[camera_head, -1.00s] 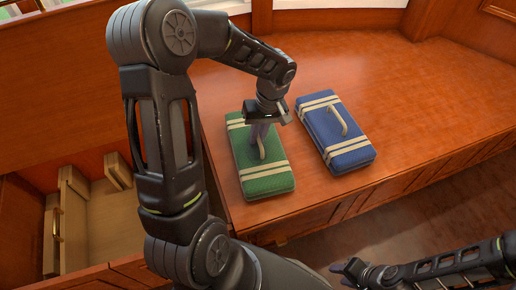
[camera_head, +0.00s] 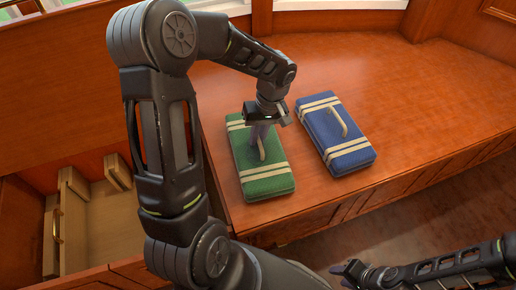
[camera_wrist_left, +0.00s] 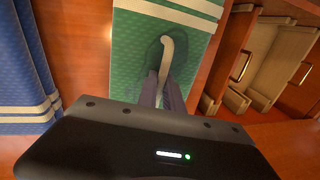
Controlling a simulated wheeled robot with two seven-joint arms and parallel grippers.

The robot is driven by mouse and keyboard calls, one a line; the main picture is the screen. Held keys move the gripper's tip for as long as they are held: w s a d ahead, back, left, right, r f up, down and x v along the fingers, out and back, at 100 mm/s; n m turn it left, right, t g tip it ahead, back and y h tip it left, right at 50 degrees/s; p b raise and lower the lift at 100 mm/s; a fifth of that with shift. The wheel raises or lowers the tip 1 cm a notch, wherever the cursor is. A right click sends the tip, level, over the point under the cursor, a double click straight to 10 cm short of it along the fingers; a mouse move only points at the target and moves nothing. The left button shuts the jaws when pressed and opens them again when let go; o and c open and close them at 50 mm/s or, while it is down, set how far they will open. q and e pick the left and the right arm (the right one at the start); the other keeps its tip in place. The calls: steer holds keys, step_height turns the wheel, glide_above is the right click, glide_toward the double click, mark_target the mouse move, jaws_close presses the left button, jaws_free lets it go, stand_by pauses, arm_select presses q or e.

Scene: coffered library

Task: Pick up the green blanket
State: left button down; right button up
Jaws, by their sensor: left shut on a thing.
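The green blanket (camera_head: 263,177) is a folded block with cream stripes and a cream handle on top. It lies flat on the wooden counter, left of the blue one. My left gripper (camera_head: 261,143) points down over its middle, with its fingers shut at the handle. In the left wrist view, the fingers (camera_wrist_left: 165,90) close on the cream handle (camera_wrist_left: 167,52) of the green blanket (camera_wrist_left: 140,50). My right gripper (camera_head: 345,270) is low at the front, away from the counter top, and appears empty with its fingers apart.
A blue blanket (camera_head: 343,151) with cream stripes and a handle lies just right of the green one. The wooden counter (camera_head: 430,90) is clear to the right. Open drawers (camera_head: 95,225) are at the lower left.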

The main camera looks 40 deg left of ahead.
arm_select(q)
steer(key=shift+r, duration=0.15)
step_height(320, 180, up, 10)
steer(key=shift+f+p, duration=0.1)
steer(key=shift+p, duration=0.75)
